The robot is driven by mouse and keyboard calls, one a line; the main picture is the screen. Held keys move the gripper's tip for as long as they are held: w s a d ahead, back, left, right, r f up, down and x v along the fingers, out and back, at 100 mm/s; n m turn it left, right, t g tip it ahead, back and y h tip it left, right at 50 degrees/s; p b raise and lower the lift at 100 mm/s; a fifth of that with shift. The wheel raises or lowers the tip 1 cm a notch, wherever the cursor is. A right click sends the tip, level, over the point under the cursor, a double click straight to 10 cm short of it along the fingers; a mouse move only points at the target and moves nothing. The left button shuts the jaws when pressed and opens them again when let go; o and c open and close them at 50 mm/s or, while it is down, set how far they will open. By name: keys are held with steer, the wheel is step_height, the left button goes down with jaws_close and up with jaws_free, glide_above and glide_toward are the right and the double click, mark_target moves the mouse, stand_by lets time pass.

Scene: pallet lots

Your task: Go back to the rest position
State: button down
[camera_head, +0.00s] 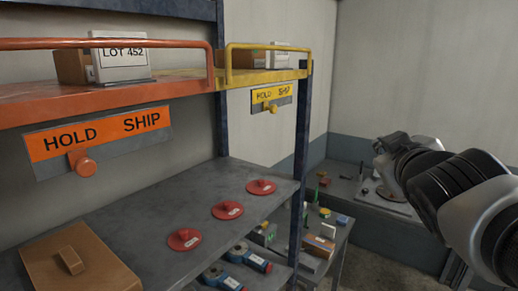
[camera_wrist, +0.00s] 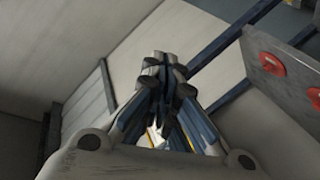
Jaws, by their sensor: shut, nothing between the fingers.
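My gripper (camera_wrist: 163,70) shows in the wrist view with its fingers together and nothing between them. It points at open space, with pale wall panels behind it. In the head view my arm comes in from the right edge, clear of the shelves, and the fingers cannot be made out there. The yellow HOLD/SHIP plate (camera_head: 271,95) with a small knob (camera_head: 273,109) hangs under the yellow shelf (camera_head: 262,77).
A LOT 452 box (camera_head: 122,62) stands behind the orange rail. Red knobbed discs (camera_head: 227,210) lie on the grey lower shelf (camera_head: 150,195), with a brown box (camera_head: 75,262) at front left. A low bench (camera_head: 345,190) with small items stands behind. Some floor between is free.

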steer(key=s+a+f+m+g+y+b, duration=0.1)
steer(key=s+a+f+g+b, duration=0.1)
steer(key=s+f, duration=0.6)
steer(key=s+a+f+m+g+y+b, duration=0.1)
steer(key=s+a+f+m+g+b, duration=0.1)
steer(key=s+f, duration=0.7)
steer(key=s+a+f+m+g+y+b, duration=0.1)
steer(key=s+a+f+g+b, duration=0.2)
steer(key=f, duration=1.5)
steer(key=s+a+g, duration=0.3)
steer(key=s, duration=0.2)
steer(key=shift+s+m+g+y+b, duration=0.15)
steer(key=shift+m+g+y+b, duration=0.15)
steer(key=shift+g+b, duration=0.1)
